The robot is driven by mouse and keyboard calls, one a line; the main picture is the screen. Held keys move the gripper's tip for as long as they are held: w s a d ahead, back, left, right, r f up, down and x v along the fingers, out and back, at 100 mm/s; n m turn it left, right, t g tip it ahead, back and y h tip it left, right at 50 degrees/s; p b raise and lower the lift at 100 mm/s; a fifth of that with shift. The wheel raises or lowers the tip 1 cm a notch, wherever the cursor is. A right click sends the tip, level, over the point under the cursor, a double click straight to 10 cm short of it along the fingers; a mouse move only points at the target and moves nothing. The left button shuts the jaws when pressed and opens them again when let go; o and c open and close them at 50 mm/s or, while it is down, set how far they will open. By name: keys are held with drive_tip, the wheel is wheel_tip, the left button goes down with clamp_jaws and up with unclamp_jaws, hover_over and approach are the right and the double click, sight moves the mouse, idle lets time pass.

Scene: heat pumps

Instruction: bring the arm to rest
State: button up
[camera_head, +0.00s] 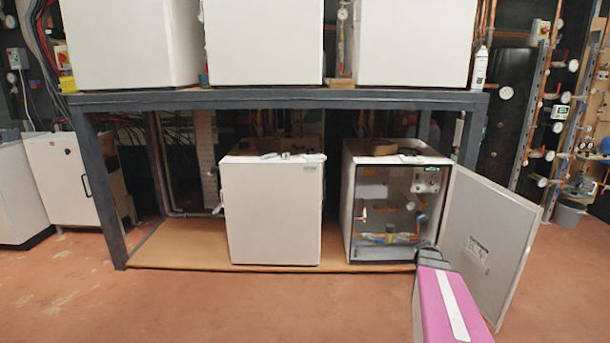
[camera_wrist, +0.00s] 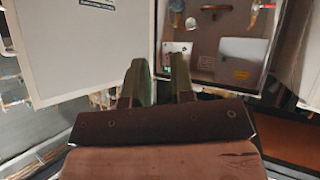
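My arm comes in at the lower right of the head view as a pink link with a white stripe. My gripper (camera_head: 429,256) is at its dark far end, in front of the lower edge of an open white heat pump cabinet (camera_head: 347,210). In the wrist view my gripper (camera_wrist: 159,66) shows two greenish fingers apart with an empty gap between them. The cabinet's open door (camera_head: 490,245) stands to the right of my arm. In the wrist view, which looks turned over, the door (camera_wrist: 85,45) is at the left and the cabinet interior (camera_wrist: 225,45) at the upper right.
A closed white cabinet (camera_head: 272,213) stands left of the open one on a wooden base (camera_head: 180,248). A dark metal frame (camera_head: 280,100) carries several white units above. Pipes and gauges line the right wall. The reddish floor (camera_head: 200,305) is clear at front left.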

drive_tip(key=s+a+n+g+y, duration=0.1)
drive_tip(key=s+a+g+y, duration=0.1)
drive_tip(key=s+a, duration=0.5)
drive_tip(key=s+a+f+n+g+y, duration=0.1)
drive_tip(key=s+a+g, duration=0.3)
drive_tip(key=s+a, duration=0.4)
drive_tip(key=s+a+f+n+g+y, duration=0.1)
drive_tip(key=s+a, duration=0.6)
drive_tip(key=a, duration=0.9)
drive_tip(key=g+y, duration=0.1)
drive_tip(key=g, duration=0.1)
drive_tip(key=shift+s+a+f+n+g+y, duration=0.2)
drive_tip(key=shift+a+n+g+y, duration=0.1)
drive_tip(key=shift+a+g+y, duration=0.1)
drive_tip(key=shift+w+d, duration=0.1)
drive_tip(key=shift+d, duration=0.05)
